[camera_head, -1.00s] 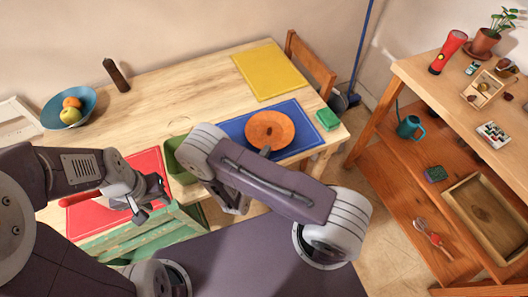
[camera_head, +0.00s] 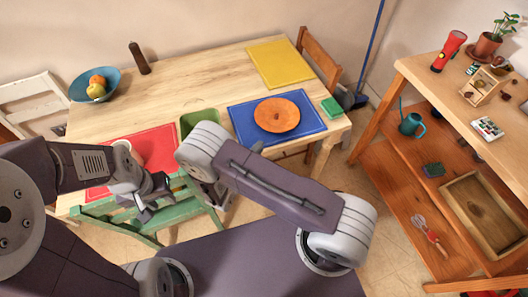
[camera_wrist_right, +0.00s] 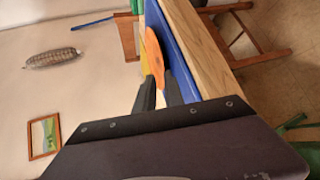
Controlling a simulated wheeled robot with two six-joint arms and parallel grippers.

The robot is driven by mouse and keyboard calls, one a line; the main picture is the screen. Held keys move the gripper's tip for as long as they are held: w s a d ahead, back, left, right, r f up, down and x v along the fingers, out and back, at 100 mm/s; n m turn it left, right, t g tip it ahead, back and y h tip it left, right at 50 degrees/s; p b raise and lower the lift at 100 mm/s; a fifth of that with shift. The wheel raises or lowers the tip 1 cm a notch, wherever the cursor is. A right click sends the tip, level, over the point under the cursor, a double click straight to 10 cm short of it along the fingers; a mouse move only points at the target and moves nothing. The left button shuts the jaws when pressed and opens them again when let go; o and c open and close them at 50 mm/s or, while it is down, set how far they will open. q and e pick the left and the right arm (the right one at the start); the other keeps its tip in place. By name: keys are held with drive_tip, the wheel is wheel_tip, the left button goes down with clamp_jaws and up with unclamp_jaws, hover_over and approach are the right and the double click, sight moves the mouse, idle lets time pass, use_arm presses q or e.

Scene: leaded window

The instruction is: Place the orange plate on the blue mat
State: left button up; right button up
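The orange plate (camera_head: 277,115) lies on the blue mat (camera_head: 242,122) near the table's right end, inside the mat's edges. In the right wrist view the plate (camera_wrist_right: 155,58) is seen edge-on beside the blue mat (camera_wrist_right: 186,70). My right gripper (camera_wrist_right: 158,88) has its two dark fingers apart, with the plate beyond them. My left gripper (camera_head: 157,197) is open and empty, in front of the table's near edge by the red mat (camera_head: 160,146).
A green container (camera_head: 199,118) stands left of the blue mat. A green sponge (camera_head: 331,107) lies to its right, a yellow mat (camera_head: 280,63) behind. A blue bowl of fruit (camera_head: 77,92) and a pepper mill (camera_head: 139,58) stand far left. A green chair (camera_head: 185,210) is at the front.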

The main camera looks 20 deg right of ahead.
drive_tip(key=s+d+r+m+g+y, duration=0.1)
drive_tip(key=s+d+r+m+g, duration=0.2)
drive_tip(key=s+d+g, duration=0.25)
drive_tip(key=s+d+r+m+g, duration=0.3)
drive_tip(key=s+d+g, duration=0.1)
drive_tip(key=s+g, duration=0.25)
drive_tip(key=s+a+r+m+t+y, duration=0.2)
drive_tip(key=a+r+m+y, duration=0.2)
drive_tip(key=y, duration=0.5)
drive_tip(key=shift+s+a+r+m+t, duration=0.3)
drive_tip(key=shift+s+a+r, duration=0.05)
drive_tip(key=shift+r, duration=0.1)
